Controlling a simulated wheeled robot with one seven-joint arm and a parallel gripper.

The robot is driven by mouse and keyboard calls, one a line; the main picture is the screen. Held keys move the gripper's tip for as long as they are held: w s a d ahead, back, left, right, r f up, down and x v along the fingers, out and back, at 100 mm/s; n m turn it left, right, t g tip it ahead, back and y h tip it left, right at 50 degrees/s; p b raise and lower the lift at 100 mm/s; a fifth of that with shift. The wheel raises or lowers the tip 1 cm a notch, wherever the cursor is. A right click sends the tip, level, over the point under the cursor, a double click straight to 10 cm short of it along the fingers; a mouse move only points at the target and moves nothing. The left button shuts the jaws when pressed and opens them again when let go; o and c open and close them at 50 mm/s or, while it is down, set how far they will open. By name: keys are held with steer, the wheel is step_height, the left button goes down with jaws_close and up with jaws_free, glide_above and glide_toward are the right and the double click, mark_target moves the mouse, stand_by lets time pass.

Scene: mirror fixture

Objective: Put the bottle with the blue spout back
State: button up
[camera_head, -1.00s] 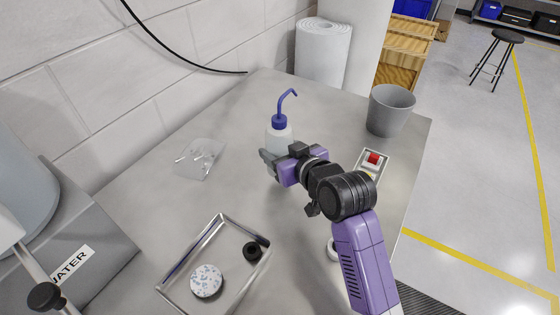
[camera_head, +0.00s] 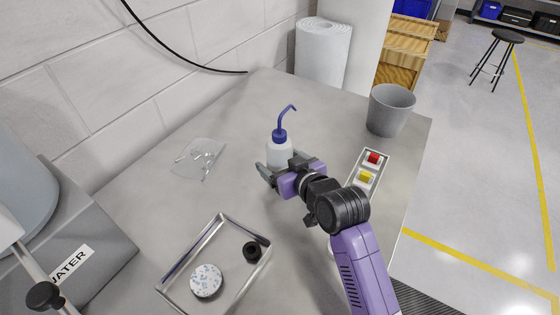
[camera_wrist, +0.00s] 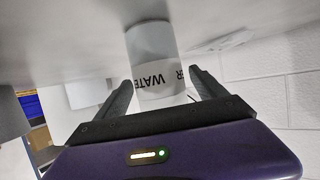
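The bottle with the blue spout (camera_head: 279,152) is upright, with a pale body and a bent blue tube on a blue cap. My gripper (camera_head: 268,173) is at its body, and the bottle sits between the fingers. In the wrist view the bottle (camera_wrist: 152,48) appears upside down with a WATER label.
Clear goggles (camera_head: 200,157) lie left of the bottle. A metal tray (camera_head: 188,257) is in front. A button box (camera_head: 367,170) is on the right, with a grey bin (camera_head: 390,110) behind it. A white roll (camera_head: 322,52) stands at the back. The table (camera_head: 235,110) behind the bottle is clear.

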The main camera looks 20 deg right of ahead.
steer(key=shift+s+r, duration=0.15)
steer(key=shift+r, duration=0.05)
steer(key=v, duration=1.1)
steer(key=shift+s+r, duration=0.2)
steer(key=shift+s, duration=0.05)
